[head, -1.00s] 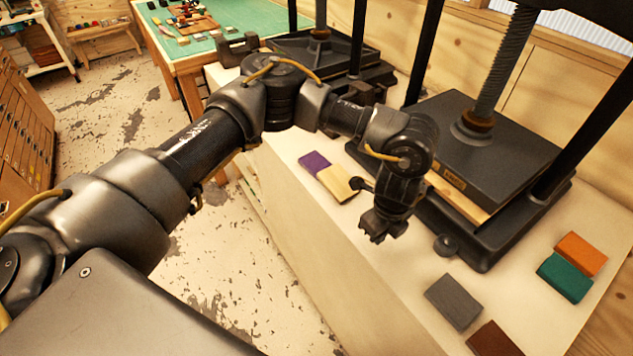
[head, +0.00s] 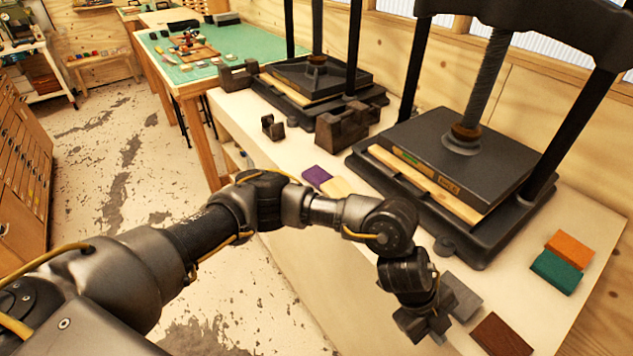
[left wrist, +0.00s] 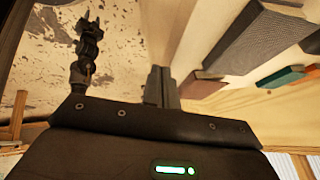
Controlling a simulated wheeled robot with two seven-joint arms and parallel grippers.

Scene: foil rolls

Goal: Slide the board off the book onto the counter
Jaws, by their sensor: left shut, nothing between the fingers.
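A pale wooden board (head: 425,183) lies under the dark plate of the near press, its front edge showing. I cannot tell whether this is the task's board, and I see no book clearly under it. Small flat book-like blocks lie on the counter: grey (head: 462,297), brown (head: 502,335), green (head: 557,271), orange (head: 570,248), purple (head: 316,177) and cream (head: 339,187). My left gripper (head: 425,328) is shut and empty beside the grey block and partly covers it. Its fingers (left wrist: 161,86) also show in the left wrist view. A dark jointed part there looks like my right gripper (left wrist: 88,28).
The near press (head: 450,150) and a far press (head: 318,78) stand along the counter (head: 380,320). Dark metal blocks (head: 343,128) sit near the far press. A green-topped table (head: 225,45) is behind. Open floor lies left of the counter.

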